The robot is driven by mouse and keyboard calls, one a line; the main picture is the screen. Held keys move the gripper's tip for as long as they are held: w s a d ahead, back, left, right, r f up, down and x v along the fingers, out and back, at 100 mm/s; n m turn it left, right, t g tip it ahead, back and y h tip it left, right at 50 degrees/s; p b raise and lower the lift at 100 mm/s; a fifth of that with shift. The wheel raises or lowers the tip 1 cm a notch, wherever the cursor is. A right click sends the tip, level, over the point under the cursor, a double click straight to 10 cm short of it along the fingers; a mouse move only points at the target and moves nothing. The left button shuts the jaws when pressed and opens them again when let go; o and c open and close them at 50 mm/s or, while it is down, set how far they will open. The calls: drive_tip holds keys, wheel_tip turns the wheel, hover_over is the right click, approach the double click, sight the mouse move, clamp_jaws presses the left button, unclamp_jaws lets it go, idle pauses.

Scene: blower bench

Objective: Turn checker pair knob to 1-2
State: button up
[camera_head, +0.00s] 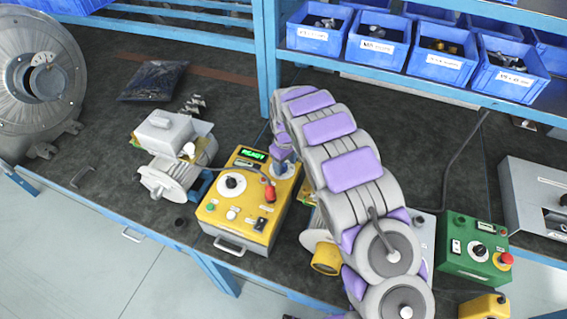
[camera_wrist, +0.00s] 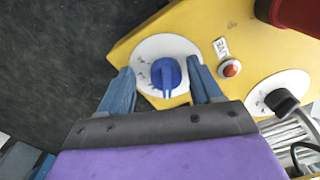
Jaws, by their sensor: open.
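The yellow checker (camera_head: 214,214) stands on the bench with a lit green READY display (camera_head: 252,154). In the wrist view a blue knob (camera_wrist: 166,73) sits on a round white dial (camera_wrist: 150,52) near the checker's corner. Its raised ridge points down the picture, towards my palm; the dial marks are too small to read. My gripper (camera_wrist: 162,82) is open, with one blue finger on each side of the knob; I cannot tell whether either touches it. In the head view my gripper (camera_head: 284,172) is over the checker's upper right part and hides this knob.
A black knob on a white dial (camera_head: 232,184) and a red part (camera_head: 270,194) are on the checker. A motor (camera_head: 172,176) stands left; a green control box (camera_head: 474,248) stands right.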

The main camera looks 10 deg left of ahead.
drive_tip(key=shift+a+f, duration=0.2)
drive_tip(key=shift+a, duration=0.75)
drive_tip(key=c, duration=0.4)
drive_tip(key=shift+c, duration=0.9)
drive_tip(key=shift+d, duration=0.4)
drive_tip(key=c, duration=0.3)
drive_tip(key=shift+c, duration=0.8)
drive_tip(key=m+p, duration=0.1)
drive_tip(key=m, duration=0.2)
drive_tip(key=shift+r+p, duration=0.1)
drive_tip(key=shift+p, duration=0.2)
drive_tip(key=shift+m+p, duration=0.45)
drive_tip(key=shift+m, duration=2.05)
